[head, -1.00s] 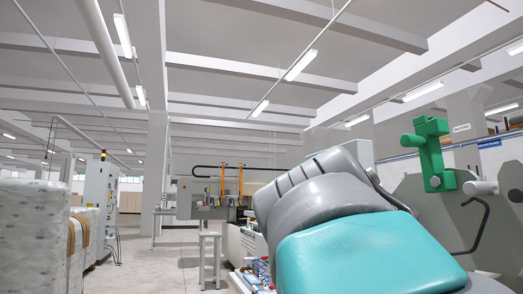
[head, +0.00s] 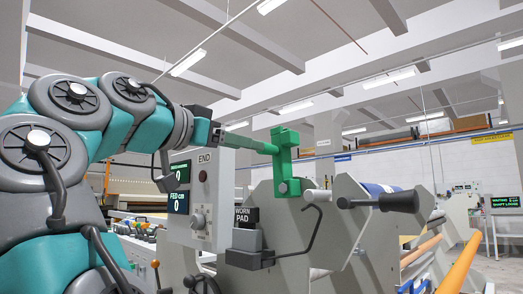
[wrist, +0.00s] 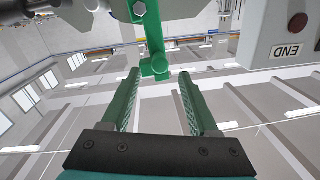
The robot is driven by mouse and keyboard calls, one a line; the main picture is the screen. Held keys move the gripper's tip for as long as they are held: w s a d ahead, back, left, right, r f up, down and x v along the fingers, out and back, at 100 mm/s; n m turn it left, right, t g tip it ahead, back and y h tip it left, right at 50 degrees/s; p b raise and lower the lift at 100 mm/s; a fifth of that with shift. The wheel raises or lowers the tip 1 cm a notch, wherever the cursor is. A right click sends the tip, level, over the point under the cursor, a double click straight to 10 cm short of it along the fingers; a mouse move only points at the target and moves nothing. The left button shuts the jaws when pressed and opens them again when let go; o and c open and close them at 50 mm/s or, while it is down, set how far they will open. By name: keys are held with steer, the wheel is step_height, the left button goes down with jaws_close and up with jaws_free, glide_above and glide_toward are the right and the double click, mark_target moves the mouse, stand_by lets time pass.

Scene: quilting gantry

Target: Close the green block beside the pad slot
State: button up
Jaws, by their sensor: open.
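The green block (head: 285,158) is an upright lever on the grey side plate, with a silver bolt near its lower end. My gripper (head: 272,146) reaches it from the left, its green fingers close to the block's upper part. In the wrist view the block (wrist: 154,35) appears upside down. Its knobbed end lies at the gap between the tips of my open gripper (wrist: 160,76); I cannot tell whether they touch. A dark holder (head: 250,258) below a "WORN PAD" label (head: 246,216) sits left of the block's plate.
A control panel (head: 198,200) with "END" and a red button stands close beside my arm; it also shows in the wrist view (wrist: 280,35). A black bent handle (head: 300,240) and a black-gripped crank (head: 385,201) stick out near the block.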

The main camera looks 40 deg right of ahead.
mark_target(277, 160)
steer(key=d, duration=0.4)
steer(key=w+d, duration=0.1)
steer(key=d, duration=0.2)
steer(key=shift+c, duration=0.3)
jaws_close()
stand_by(1.0)
